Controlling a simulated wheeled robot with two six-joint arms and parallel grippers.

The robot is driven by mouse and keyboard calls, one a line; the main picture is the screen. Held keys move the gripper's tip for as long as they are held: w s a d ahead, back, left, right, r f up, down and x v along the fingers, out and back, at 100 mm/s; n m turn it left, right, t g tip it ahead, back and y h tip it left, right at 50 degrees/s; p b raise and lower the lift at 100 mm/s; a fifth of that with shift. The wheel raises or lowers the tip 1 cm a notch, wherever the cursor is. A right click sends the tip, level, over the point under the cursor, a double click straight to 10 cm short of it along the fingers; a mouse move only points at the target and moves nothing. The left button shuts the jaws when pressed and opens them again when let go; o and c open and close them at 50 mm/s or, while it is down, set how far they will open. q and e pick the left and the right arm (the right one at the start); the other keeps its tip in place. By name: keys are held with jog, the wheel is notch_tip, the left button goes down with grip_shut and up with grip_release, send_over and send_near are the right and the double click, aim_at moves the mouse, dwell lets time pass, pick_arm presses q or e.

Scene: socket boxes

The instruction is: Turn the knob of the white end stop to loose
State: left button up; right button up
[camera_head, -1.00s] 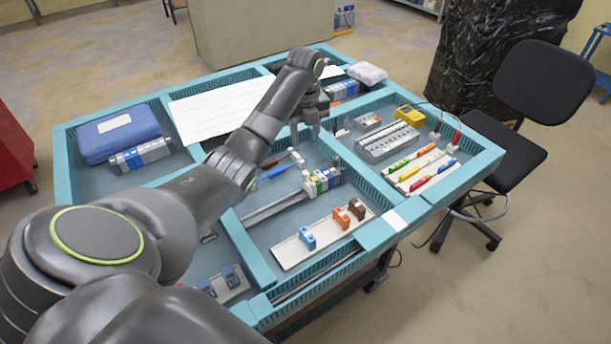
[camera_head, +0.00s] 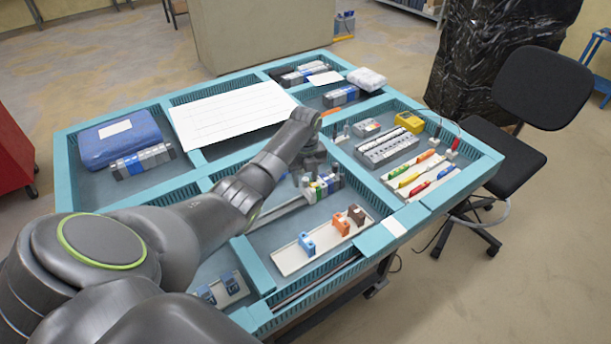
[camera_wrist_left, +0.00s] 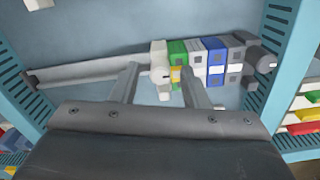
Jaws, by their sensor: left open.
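The white end stop (camera_wrist_left: 157,53) stands at the left end of a row of coloured terminal blocks (camera_wrist_left: 205,56) on a metal rail (camera_wrist_left: 85,73) in the left wrist view. Its round pale knob (camera_wrist_left: 159,75) faces my left gripper (camera_wrist_left: 159,72). The gripper is open, with one finger on each side of the knob in the picture; I cannot tell whether they touch it. In the head view my left gripper (camera_head: 311,172) is over the row, and the arm hides part of it.
A grey block with a knob (camera_wrist_left: 262,60) stands at the row's right end. Teal compartment walls (camera_wrist_left: 293,60) flank the rail. A white strip (camera_head: 291,260) with blue, orange and brown pieces lies in front.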

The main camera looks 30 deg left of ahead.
pick_arm(q)
grip_shut()
jog(key=shift+r, duration=0.1)
